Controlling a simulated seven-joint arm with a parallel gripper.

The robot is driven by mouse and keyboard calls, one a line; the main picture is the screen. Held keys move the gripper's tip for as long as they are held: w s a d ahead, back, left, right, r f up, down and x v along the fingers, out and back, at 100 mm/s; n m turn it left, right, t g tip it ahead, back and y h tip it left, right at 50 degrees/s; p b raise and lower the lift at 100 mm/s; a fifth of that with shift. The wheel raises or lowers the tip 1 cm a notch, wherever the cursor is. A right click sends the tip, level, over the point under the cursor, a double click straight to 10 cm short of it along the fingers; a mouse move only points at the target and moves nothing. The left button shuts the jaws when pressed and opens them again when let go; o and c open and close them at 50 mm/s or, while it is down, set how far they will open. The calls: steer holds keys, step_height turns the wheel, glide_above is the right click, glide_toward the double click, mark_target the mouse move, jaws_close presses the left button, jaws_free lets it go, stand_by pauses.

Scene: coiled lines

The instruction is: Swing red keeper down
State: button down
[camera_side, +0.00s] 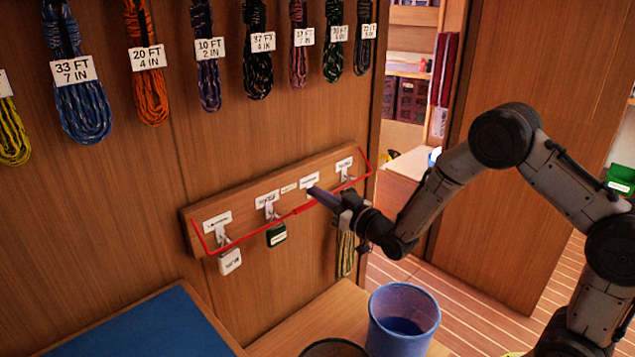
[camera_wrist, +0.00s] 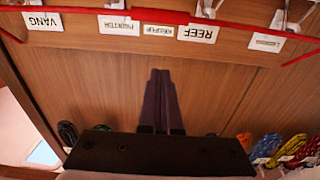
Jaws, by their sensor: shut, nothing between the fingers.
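The red keeper (camera_side: 255,230) is a thin red bar with an angled arm at each end. It runs along the lower part of a wooden hook board (camera_side: 190,222), across the hooks. In the wrist view, which is upside down, the keeper (camera_wrist: 215,20) crosses the top of the picture. My gripper (camera_side: 312,191) is shut and empty, its dark fingers pointing at the board near the middle labels, just above the bar in the side view. In the wrist view the fingertips (camera_wrist: 160,73) appear apart from the bar. Contact with the wall cannot be told.
White labels (camera_side: 266,199) mark the hooks. Several rope coils (camera_side: 150,90) hang higher on the wall. A blue bucket (camera_side: 403,315) and a blue-topped surface (camera_side: 140,325) stand below.

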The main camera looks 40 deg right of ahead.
steer(key=w+f+t, duration=0.1)
steer(key=w+f, duration=0.2)
steer(key=f, duration=0.4)
steer(key=shift+f+t, duration=0.3)
steer(key=shift+f, duration=0.05)
steer(key=shift+w, duration=0.15)
stand_by(0.4)
steer(key=s+r, duration=0.3)
steer(key=s, duration=0.2)
step_height(320, 180, down, 10)
steer(key=s, duration=0.2)
steer(key=shift+t, duration=0.3)
